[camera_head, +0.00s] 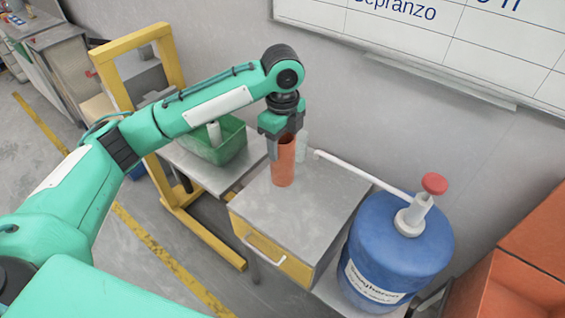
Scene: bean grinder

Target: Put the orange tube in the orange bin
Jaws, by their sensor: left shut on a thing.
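The orange tube (283,166) is upright over the grey top of a small yellow-sided cabinet. My left gripper (276,146) points down at its upper end and is shut on it. I cannot tell whether the tube's lower end touches the cabinet top. An orange bin (500,287) is at the lower right, partly cut off by the picture's edge. My right gripper is not in view.
The cabinet (319,210) stands beside a blue drum (396,248) with a red-knobbed valve (434,183) and a white pipe (360,171). A green bin (228,147) sits on a grey table to the left. A yellow frame (120,50) stands behind my left arm.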

